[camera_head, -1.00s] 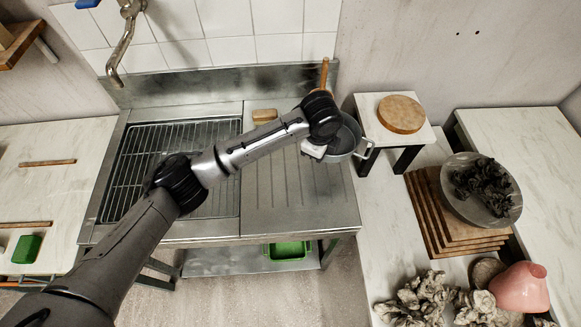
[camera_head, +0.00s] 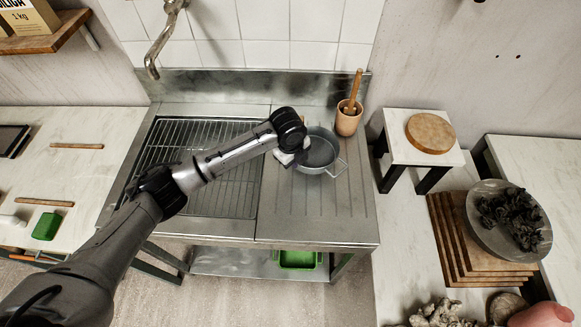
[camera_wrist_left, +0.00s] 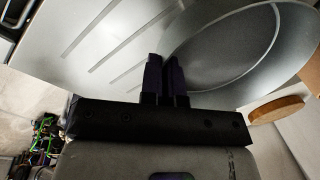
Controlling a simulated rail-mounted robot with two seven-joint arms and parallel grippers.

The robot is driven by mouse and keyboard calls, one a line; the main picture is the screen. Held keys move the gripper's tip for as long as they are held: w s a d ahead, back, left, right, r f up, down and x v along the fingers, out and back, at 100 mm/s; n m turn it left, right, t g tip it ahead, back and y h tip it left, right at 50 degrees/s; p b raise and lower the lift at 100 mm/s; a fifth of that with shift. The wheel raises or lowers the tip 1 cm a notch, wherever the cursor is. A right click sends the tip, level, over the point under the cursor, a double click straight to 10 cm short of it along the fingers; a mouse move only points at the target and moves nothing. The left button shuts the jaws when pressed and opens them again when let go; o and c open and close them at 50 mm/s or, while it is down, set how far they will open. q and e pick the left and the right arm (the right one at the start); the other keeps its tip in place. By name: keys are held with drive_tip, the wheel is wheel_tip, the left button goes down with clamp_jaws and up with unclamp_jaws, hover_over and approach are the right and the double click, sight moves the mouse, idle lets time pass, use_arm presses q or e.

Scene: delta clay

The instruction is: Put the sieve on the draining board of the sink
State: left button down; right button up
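The sieve (camera_head: 322,153) is a grey round bowl with a loop handle on its right side. In the head view it is over the ribbed draining board (camera_head: 330,212), right of the wire-racked basin. I cannot tell whether it touches the board. My left gripper (camera_head: 291,157) is at the sieve's left rim, partly hidden by its own arm. In the left wrist view the fingers (camera_wrist_left: 165,75) are close together at the rim of the sieve (camera_wrist_left: 235,55), apparently shut on it. My right gripper is not in view.
A terracotta pot (camera_head: 347,121) with a wooden tool stands at the board's back right. A small white stand (camera_head: 398,150) with a wooden disc is farther right. A faucet (camera_head: 160,45) hangs over the basin at the back left. The board's front part is clear.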

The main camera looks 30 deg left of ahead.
use_arm(q)
drive_tip(key=shift+a+f, duration=0.4)
drive_tip(key=shift+a, duration=0.3)
drive_tip(key=shift+f+b, duration=0.5)
drive_tip(key=shift+f, duration=1.5)
drive_tip(key=c, duration=1.4)
unclamp_jaws()
drive_tip(key=shift+f, duration=0.1)
drive_tip(key=shift+o, duration=0.2)
